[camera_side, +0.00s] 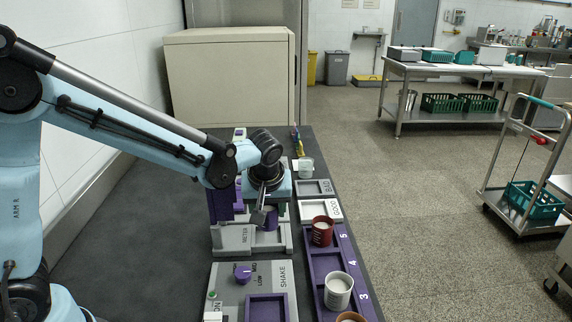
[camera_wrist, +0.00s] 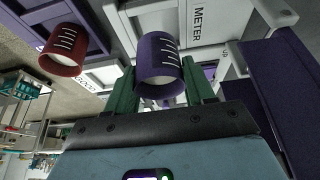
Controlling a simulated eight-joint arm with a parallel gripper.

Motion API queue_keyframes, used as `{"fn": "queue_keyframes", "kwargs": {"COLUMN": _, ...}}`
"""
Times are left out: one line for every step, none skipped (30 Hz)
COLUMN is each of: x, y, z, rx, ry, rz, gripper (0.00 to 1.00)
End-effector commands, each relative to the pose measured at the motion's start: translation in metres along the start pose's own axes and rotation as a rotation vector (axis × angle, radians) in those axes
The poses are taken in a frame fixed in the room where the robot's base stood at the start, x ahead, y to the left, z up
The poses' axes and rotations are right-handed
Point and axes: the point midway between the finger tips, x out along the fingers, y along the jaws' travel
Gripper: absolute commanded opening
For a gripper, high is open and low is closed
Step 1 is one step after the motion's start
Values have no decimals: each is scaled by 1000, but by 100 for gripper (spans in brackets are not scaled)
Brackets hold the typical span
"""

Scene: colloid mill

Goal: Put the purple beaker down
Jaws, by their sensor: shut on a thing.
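The purple beaker (camera_side: 270,219) is at the grey METER unit (camera_side: 234,234), with white marks on its side and pale contents. It shows large in the wrist view (camera_wrist: 159,55), between the two green fingers. My gripper (camera_side: 267,203) is shut on it; the fingers also show in the wrist view (camera_wrist: 163,90). The METER label (camera_wrist: 197,24) lies beside the beaker there. I cannot tell whether the beaker's base touches the unit.
A dark red beaker (camera_side: 322,231) and a white beaker (camera_side: 338,291) stand in the numbered purple rack (camera_side: 346,249) at right. GOOD (camera_side: 333,209) and BAD (camera_side: 326,187) trays lie behind it. The SHAKE unit (camera_side: 228,280) is in front. A pale beaker (camera_side: 306,168) stands further back.

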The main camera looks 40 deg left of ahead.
Motion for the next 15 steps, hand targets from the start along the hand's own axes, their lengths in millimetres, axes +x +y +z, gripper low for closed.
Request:
{"fn": "queue_keyframes", "kwargs": {"x": -12, "y": 4, "z": 12, "rx": 11, "ry": -1, "rz": 4, "gripper": 18}}
{"fn": "queue_keyframes", "kwargs": {"x": -19, "y": 5, "z": 16, "rx": 11, "ry": -1, "rz": 4, "gripper": 18}}
{"fn": "queue_keyframes", "kwargs": {"x": -27, "y": 8, "z": 23, "rx": 11, "ry": -2, "rz": 4, "gripper": 18}}
{"fn": "queue_keyframes", "kwargs": {"x": -34, "y": 10, "z": 27, "rx": 11, "ry": -2, "rz": 4, "gripper": 18}}
{"fn": "queue_keyframes", "kwargs": {"x": -40, "y": 11, "z": 32, "rx": 10, "ry": -1, "rz": 5, "gripper": 18}}
{"fn": "queue_keyframes", "kwargs": {"x": -48, "y": 13, "z": 38, "rx": 11, "ry": -2, "rz": 4, "gripper": 18}}
{"fn": "queue_keyframes", "kwargs": {"x": -54, "y": 14, "z": 42, "rx": 10, "ry": -2, "rz": 3, "gripper": 18}}
{"fn": "queue_keyframes", "kwargs": {"x": -59, "y": 16, "z": 46, "rx": 10, "ry": -1, "rz": 4, "gripper": 18}}
{"fn": "queue_keyframes", "kwargs": {"x": -66, "y": 18, "z": 50, "rx": 10, "ry": -1, "rz": 4, "gripper": 18}}
{"fn": "queue_keyframes", "kwargs": {"x": -70, "y": 19, "z": 54, "rx": 9, "ry": -1, "rz": 4, "gripper": 18}}
{"fn": "queue_keyframes", "kwargs": {"x": -75, "y": 20, "z": 56, "rx": 8, "ry": -1, "rz": 3, "gripper": 18}}
{"fn": "queue_keyframes", "kwargs": {"x": -80, "y": 21, "z": 60, "rx": 8, "ry": -1, "rz": 3, "gripper": 18}}
{"fn": "queue_keyframes", "kwargs": {"x": -83, "y": 22, "z": 63, "rx": 7, "ry": -1, "rz": 2, "gripper": 18}}
{"fn": "queue_keyframes", "kwargs": {"x": -86, "y": 23, "z": 65, "rx": 7, "ry": -1, "rz": 2, "gripper": 18}}
{"fn": "queue_keyframes", "kwargs": {"x": -90, "y": 24, "z": 68, "rx": 7, "ry": -1, "rz": 3, "gripper": 18}}
